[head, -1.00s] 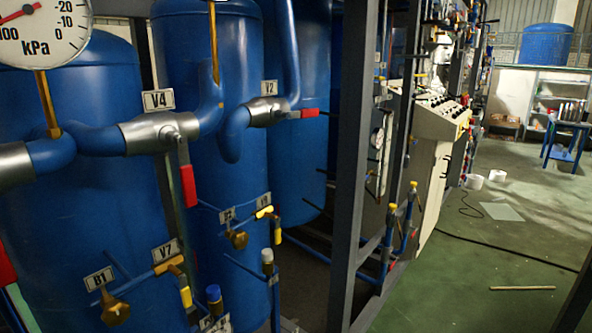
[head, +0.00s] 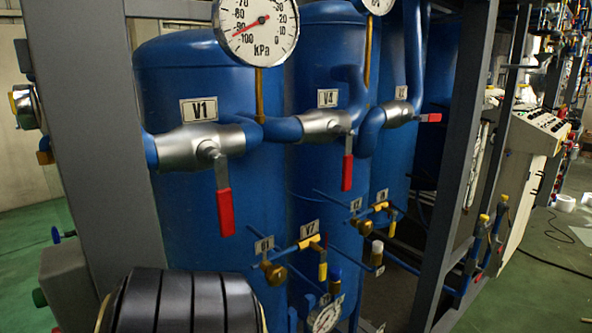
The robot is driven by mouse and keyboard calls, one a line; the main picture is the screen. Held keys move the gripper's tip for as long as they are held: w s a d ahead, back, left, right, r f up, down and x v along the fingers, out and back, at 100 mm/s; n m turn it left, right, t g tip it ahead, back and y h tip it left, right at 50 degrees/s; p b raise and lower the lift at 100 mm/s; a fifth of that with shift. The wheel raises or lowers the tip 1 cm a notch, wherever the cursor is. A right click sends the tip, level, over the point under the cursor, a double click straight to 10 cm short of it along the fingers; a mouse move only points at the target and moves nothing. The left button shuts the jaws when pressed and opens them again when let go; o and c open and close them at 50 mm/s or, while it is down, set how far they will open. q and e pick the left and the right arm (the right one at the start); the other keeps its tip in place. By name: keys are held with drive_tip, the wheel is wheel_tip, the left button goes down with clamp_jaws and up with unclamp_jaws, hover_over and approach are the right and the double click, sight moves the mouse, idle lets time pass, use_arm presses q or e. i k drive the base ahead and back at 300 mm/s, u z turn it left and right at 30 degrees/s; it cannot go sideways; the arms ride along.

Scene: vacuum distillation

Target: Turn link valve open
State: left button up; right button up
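No valve is visibly named "link", so I cannot tell which one it is. Valve V1 (head: 205,146) is a silver body on the blue pipe of the nearest tank, its red handle (head: 226,212) hanging down across the pipe. Valve V4 (head: 325,125) is on the middle tank, its red handle (head: 347,172) also hanging down. The third silver valve (head: 398,114), farther right, has its red handle (head: 430,118) pointing right, roughly along the pipe. Lower down, valve V7 (head: 309,243) has a yellow handle hanging down. Neither gripper is in view.
A grey upright post (head: 85,140) stands at left, and another dark post (head: 465,170) right of the tanks. A round gauge (head: 258,30) rises above V1's pipe. A control console (head: 535,130) stands at right. Green floor (head: 535,285) is open at lower right.

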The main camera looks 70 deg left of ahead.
sight(347, 165)
drive_tip(key=k, duration=0.5)
drive_tip(key=u, duration=1.85)
drive_tip(key=i, duration=0.5)
drive_tip(key=z, duration=0.05)
